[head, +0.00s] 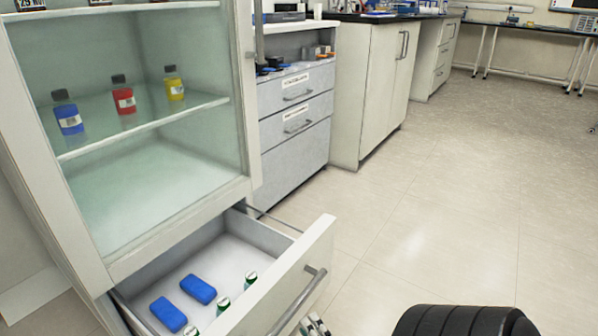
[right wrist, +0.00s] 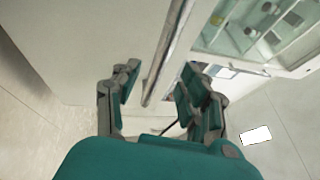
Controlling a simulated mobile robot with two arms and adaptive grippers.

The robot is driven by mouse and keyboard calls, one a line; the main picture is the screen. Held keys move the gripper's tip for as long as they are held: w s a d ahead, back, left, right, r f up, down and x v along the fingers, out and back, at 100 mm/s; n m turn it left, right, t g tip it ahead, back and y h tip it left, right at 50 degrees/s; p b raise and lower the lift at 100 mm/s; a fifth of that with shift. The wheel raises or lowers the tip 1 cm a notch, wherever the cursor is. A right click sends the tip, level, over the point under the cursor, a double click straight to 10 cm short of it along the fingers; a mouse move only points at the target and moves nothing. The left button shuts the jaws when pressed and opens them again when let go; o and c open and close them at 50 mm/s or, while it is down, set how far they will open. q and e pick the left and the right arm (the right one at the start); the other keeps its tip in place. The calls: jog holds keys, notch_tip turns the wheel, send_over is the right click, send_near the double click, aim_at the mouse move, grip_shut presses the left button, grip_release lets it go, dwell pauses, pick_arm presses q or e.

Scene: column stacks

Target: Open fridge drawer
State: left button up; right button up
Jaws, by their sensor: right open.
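The fridge (head: 180,215) stands at the left in the head view, with a glass front above. Its bottom drawer (head: 318,250) is pulled out, showing a white interior with blue packs and small green-and-white vials. The drawer's metal bar handle (head: 298,302) runs along the front panel. My right gripper (head: 314,326) shows only in part at the bottom edge. In the right wrist view my right gripper (right wrist: 158,85) is open, with the handle (right wrist: 165,58) passing between its fingers. Whether a finger touches the bar is unclear. My left gripper is out of view.
Blue, red and yellow bottles (head: 123,95) stand on the fridge shelf. A grey drawer cabinet (head: 297,150) stands right beside the fridge, and pale cabinets (head: 378,85) stand farther back. The floor (head: 430,215) to the right is clear.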

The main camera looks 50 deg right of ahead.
jog(key=v, duration=0.5)
jog(key=shift+w, duration=0.1)
dwell(0.4)
